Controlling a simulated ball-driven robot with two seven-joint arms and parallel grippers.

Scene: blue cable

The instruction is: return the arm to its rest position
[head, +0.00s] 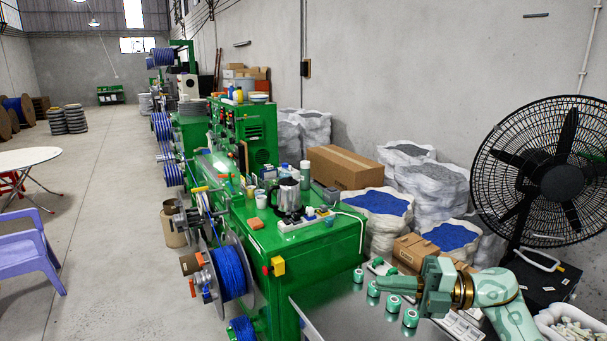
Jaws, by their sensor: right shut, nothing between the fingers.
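My right arm comes in from the lower right of the head view, with a pale green forearm and a gold wrist ring. My right gripper (384,283) points left above a grey metal table (345,315). Its fingers are together and nothing shows between them. Several small green and white cylinders (410,318) stand on the table around and below the fingers. My left gripper is not in the head view.
A green machine (310,255) with a blue cable spool (230,272) stands left of the table. A black fan (560,180) stands behind my right arm. Sacks of blue pellets (450,236) and a cardboard box (343,172) line the wall. The floor at left is mostly clear.

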